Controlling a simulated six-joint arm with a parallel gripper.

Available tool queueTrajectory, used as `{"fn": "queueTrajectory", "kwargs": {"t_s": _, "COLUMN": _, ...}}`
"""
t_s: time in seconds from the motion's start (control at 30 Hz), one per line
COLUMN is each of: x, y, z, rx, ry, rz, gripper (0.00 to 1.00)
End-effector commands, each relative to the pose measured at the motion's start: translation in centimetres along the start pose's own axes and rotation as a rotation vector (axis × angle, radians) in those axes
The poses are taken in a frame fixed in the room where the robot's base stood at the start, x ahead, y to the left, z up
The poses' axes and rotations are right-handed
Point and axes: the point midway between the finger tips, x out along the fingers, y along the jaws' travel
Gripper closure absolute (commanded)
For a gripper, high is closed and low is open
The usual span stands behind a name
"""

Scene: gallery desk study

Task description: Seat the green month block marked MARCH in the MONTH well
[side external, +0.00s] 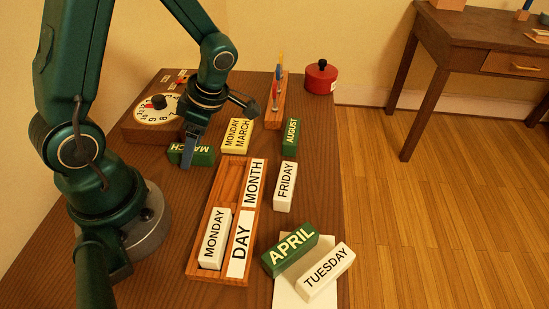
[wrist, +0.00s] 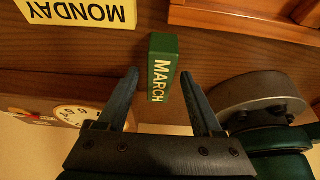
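The green MARCH block (side external: 204,157) lies on the desk, left of the yellow block. In the wrist view the MARCH block (wrist: 163,66) stands between my fingers, nearer the right one. My gripper (side external: 188,152) is open around the block, with a gap showing at the left finger (wrist: 131,82). The wooden tray (side external: 192,266) lies in front and to the right of the block. Its MONTH label (side external: 255,183) is beside an empty well (side external: 231,180). The DAY well, by the DAY label (side external: 240,244), holds the white MONDAY block (side external: 214,238).
White FRIDAY (side external: 285,186) and green AUGUST (side external: 291,135) blocks stand right of the tray. Green APRIL (side external: 290,248) and white TUESDAY (side external: 326,271) blocks are at front right. A dial box (side external: 150,118) is behind.

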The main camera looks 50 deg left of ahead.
Motion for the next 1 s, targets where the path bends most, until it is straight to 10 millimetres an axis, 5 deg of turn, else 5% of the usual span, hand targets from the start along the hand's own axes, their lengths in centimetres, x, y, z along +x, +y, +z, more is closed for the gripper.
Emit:
{"fn": "queueTrajectory", "kwargs": {"t_s": 0.37, "x": -0.9, "y": 0.1, "z": -0.1, "rx": -0.002, "ry": -0.003, "rz": 0.005, "gripper": 0.34}}
{"fn": "queueTrajectory", "kwargs": {"t_s": 0.8, "x": -9.3, "y": 0.1, "z": 0.0, "rx": 0.000, "ry": -0.006, "rz": 0.006, "gripper": 0.34}}
{"fn": "queueTrajectory", "kwargs": {"t_s": 1.0, "x": -11.6, "y": 0.1, "z": 0.0, "rx": 0.000, "ry": -0.003, "rz": 0.004, "gripper": 0.34}}
